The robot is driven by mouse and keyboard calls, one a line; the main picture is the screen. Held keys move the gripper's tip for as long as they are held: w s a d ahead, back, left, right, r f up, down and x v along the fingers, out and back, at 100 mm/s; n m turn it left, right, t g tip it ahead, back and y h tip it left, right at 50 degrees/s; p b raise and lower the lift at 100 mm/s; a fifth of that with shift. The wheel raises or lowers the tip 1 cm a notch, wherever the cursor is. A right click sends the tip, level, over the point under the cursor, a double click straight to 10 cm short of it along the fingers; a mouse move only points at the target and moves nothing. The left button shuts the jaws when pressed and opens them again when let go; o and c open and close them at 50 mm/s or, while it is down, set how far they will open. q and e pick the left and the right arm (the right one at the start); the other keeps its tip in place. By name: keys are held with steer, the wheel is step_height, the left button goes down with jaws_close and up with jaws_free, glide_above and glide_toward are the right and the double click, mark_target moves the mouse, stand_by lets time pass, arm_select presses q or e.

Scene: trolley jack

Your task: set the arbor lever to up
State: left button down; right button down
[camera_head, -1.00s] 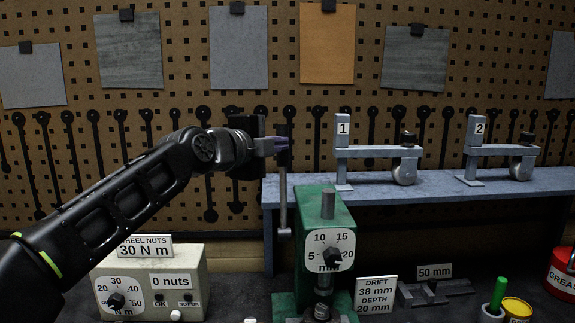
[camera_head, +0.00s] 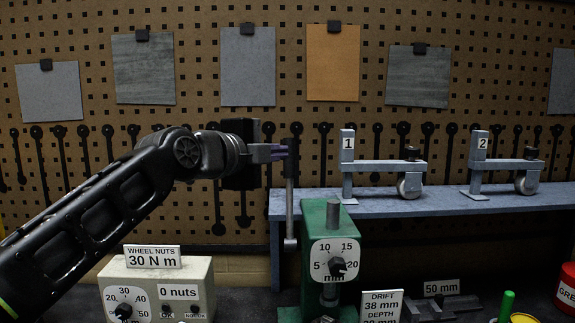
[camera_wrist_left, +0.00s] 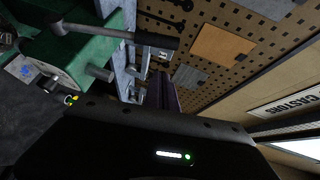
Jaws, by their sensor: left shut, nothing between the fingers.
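The green arbor press (camera_head: 330,215) stands on the bench, with a white dial plate marked 5 to 20 mm on its front. Its lever (camera_head: 290,215) is a grey rod at the press's left side, standing upright from its low pivot to a black grip at the top. My left gripper (camera_head: 272,153) is shut and empty, its purplish fingers at the left of the black grip, touching or very close. In the left wrist view, the lever (camera_wrist_left: 115,33) and its black grip lie just beyond the fingers (camera_wrist_left: 162,90). My right gripper is not in view.
A blue-grey shelf (camera_head: 440,203) behind the press carries castor fixtures 1 (camera_head: 348,165) and 2 (camera_head: 478,165). A wheel nuts box (camera_head: 190,275) stands left of the press. A drift sign (camera_head: 381,303), a green-handled tool (camera_head: 506,303) and a red grease tin (camera_head: 567,290) are at right.

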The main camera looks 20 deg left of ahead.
arm_select(q)
steer(key=v, duration=0.2)
steer(key=b+v, duration=0.1)
steer(key=v, duration=0.2)
steer(key=shift+a, duration=0.25)
steer(key=shift+r, duration=0.1)
